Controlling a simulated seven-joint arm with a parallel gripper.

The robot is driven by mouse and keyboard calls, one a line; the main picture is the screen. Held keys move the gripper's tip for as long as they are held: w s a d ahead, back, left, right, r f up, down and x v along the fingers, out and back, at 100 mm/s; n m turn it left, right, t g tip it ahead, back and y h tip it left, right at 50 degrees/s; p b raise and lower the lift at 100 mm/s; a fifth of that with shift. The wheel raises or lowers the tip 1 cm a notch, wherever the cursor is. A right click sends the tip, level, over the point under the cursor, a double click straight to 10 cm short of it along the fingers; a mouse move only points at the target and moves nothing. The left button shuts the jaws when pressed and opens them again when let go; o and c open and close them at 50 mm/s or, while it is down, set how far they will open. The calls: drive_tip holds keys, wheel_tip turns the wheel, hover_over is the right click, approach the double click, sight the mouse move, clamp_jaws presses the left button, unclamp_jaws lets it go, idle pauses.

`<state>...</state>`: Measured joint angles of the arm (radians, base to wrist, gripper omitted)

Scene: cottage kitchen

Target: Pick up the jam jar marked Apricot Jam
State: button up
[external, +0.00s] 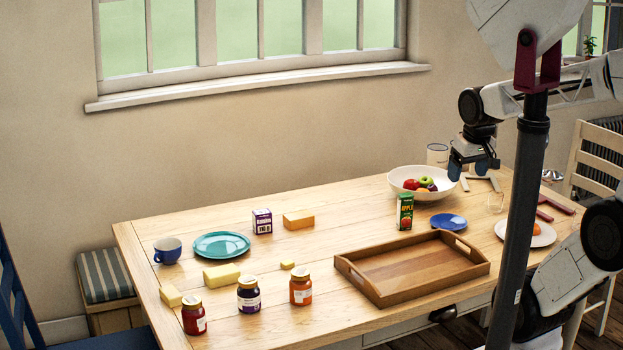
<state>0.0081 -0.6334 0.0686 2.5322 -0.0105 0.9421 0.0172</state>
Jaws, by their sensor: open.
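Three jam jars with pale lids and labels stand upright near the table's front edge. One is red (194,315), one is dark purple (249,294) and one is orange (300,287). Their label print is too small to read; the orange contents look apricot-coloured. My gripper (472,170) is open and empty, high over the far right of the table near the fruit bowl. It is well away from the jars, up and to the right of them.
A wooden tray (411,265) lies right of the orange jar. A green apple carton (405,212) stands behind it. Butter pieces (222,275), a teal plate (221,244) and a purple box (262,221) lie behind the jars.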

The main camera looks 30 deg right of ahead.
drive_tip(key=shift+o, duration=0.5)
drive_tip(key=w+a+f+n+t+h, duration=0.1)
drive_tip(key=w+n+t, duration=0.1)
drive_tip(key=w, duration=0.5)
drive_tip(key=w+f+n+t, duration=0.1)
drive_tip(key=w+f+t, duration=0.1)
drive_tip(key=w, duration=0.6)
drive_tip(key=w+a+f+n+t+y, duration=0.3)
drive_tip(key=w+a+n, duration=0.2)
drive_tip(key=w+a, duration=0.4)
drive_tip(key=w+a+f+n+g+y, duration=0.25)
drive_tip(key=a+f+n+y, duration=0.45)
drive_tip(key=a, duration=0.6)
drive_tip(key=s+a+f+n+g+y, duration=0.3)
drive_tip(key=s+a+f+g, duration=0.4)
drive_tip(key=a, duration=0.3)
drive_tip(key=shift+f+n+g+y, duration=0.4)
drive_tip(key=shift+f+g+y, duration=0.1)
drive_tip(key=shift+y, duration=0.4)
